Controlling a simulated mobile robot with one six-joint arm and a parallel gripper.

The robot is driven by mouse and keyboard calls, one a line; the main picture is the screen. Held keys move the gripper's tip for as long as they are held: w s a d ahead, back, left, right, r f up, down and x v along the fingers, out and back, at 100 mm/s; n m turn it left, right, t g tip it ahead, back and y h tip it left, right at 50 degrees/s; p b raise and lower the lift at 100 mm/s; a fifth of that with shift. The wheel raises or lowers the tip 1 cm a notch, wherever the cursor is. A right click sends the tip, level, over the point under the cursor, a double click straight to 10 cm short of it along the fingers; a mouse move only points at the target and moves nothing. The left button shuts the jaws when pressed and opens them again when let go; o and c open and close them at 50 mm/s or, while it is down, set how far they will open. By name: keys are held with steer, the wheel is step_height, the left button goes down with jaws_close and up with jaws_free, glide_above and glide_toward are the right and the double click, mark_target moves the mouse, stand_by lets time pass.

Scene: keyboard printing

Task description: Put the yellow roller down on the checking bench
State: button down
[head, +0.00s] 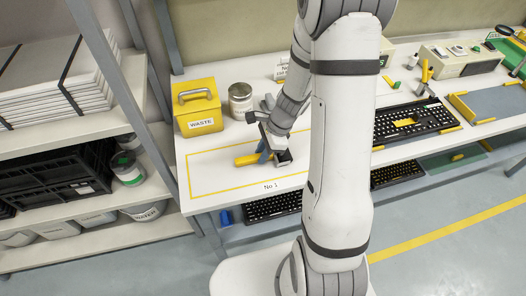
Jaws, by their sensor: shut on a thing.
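The yellow roller (246,160) shows as a short yellow bar at the left of my gripper (266,156). My gripper points down and is shut on it. The roller is low over the white bench (222,190), inside a yellow outlined rectangle with a "No" label at its front edge. I cannot tell whether the roller touches the bench top. Part of the roller is hidden by my gripper, and my arm hides the bench's middle.
A yellow waste box (198,108) and a metal can (241,101) stand behind the outlined area. A black keyboard (412,121) lies at the right with yellow pieces around it. A loaded shelf (72,127) stands at the left. The outlined area's left part is clear.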

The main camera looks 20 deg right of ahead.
steer(key=shift+s, duration=0.1)
steer(key=shift+f, duration=0.15)
steer(key=c, duration=1.3)
jaws_free()
steer(key=shift+o, duration=0.2)
